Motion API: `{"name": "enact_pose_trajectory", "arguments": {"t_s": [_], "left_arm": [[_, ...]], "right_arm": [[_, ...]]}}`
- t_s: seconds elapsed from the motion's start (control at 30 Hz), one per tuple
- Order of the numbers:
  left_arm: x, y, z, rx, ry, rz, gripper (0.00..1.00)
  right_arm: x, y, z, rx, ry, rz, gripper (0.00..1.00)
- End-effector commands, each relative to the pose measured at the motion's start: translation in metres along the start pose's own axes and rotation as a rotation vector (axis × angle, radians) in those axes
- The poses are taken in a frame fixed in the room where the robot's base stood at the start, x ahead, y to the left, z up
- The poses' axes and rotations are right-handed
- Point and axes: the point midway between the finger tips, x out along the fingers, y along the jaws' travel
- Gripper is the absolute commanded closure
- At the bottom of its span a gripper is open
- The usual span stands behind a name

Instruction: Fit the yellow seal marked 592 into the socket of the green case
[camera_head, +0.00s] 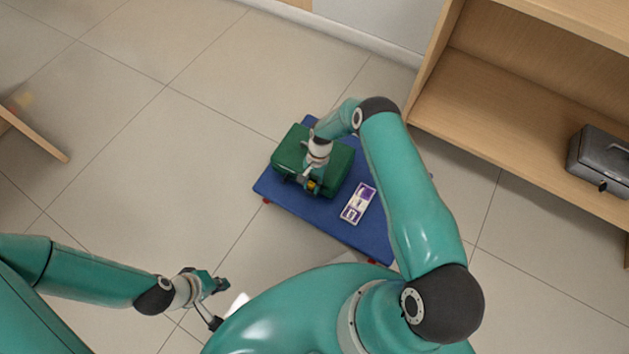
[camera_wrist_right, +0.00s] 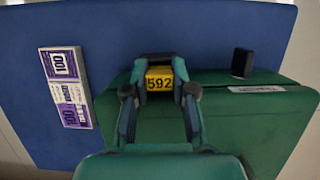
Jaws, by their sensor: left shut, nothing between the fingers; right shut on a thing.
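The green case (camera_head: 337,160) lies on a blue platform (camera_head: 371,230). It also shows in the right wrist view (camera_wrist_right: 255,130). The yellow seal marked 592 (camera_wrist_right: 159,79) sits between the fingertips of my right gripper (camera_wrist_right: 160,92), which is shut on it at the near edge of the case. The seal is small in the head view (camera_head: 312,185). The wrist view does not show clearly whether the seal is inside the socket; the gripper hides the contact. My left gripper (camera_head: 219,300) is shut and empty, low at the left, away from the case.
A white and purple banknote bundle (camera_head: 358,203) lies on the blue platform beside the case. A black tab (camera_wrist_right: 242,63) stands at the case edge. A wooden shelf (camera_head: 500,105) with a grey cash box (camera_head: 600,160) stands at right.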

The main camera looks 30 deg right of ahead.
Motion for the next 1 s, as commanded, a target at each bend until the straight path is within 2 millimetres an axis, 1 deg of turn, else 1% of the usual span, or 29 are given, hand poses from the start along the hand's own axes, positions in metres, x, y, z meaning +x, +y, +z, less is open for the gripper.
{"name": "enact_pose_trajectory", "arguments": {"t_s": [0.03,0.53,0.57,0.7,0.73,1.0], "left_arm": [[0.0031,-0.0011,0.0,0.0,0.0,0.0,1.0],[0.0042,-0.0015,-0.0001,0.0,0.0,0.0,1.0],[0.0041,-0.0015,-0.0001,0.0,0.0,0.0,1.0],[0.0042,-0.0015,-0.0001,0.0,0.0,0.0,1.0],[0.0042,-0.0015,-0.0001,0.0,0.0,0.0,1.0],[0.0039,-0.0014,-0.0001,0.0,0.0,0.0,1.0]], "right_arm": [[0.0024,0.0001,-0.0034,0.002,0.005,-0.003,1.0],[0.0035,0.001,-0.0058,0.004,0.008,-0.005,1.0],[0.0035,0.0011,-0.0059,0.004,0.009,-0.005,0.72],[0.0036,0.0013,-0.0063,0.004,0.009,-0.005,0.49],[0.0036,0.0013,-0.0063,0.004,0.009,-0.005,0.46],[0.003,0.0008,-0.0043,0.003,0.005,-0.003,0.46]]}}
